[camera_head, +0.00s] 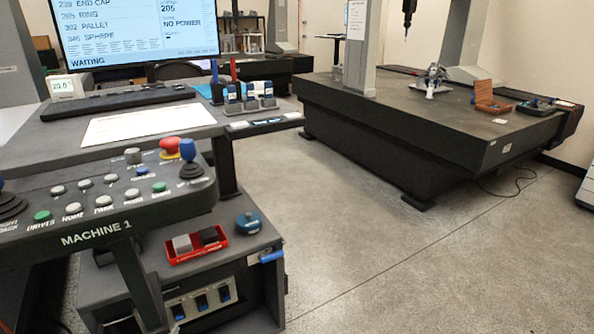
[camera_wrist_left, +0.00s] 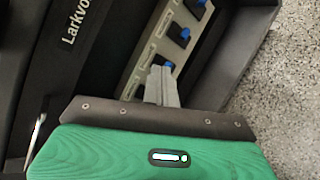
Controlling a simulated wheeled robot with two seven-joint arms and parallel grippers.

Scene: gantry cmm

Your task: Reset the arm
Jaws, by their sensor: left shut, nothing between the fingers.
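My left gripper (camera_wrist_left: 162,86) shows in the left wrist view, its pale grey fingers shut and empty. There, the cabinet (camera_head: 255,262) stands below the MACHINE 1 control panel (camera_head: 150,222). The panel has a red mushroom button (camera_head: 170,146), a green drives button (camera_head: 42,216), a home button (camera_head: 73,209) and blue-topped joysticks. The screen (camera_head: 135,30) reads "NO POWER" and "WAITING". My right gripper is not in view.
A red tray (camera_head: 195,255) with two blocks and a round blue-grey knob piece (camera_head: 249,223) sit on the cabinet top. A desk (camera_head: 60,130) holds a keyboard and paper. The granite measuring table (camera_head: 420,115) stands at the right. Grey floor (camera_head: 400,270) between is clear.

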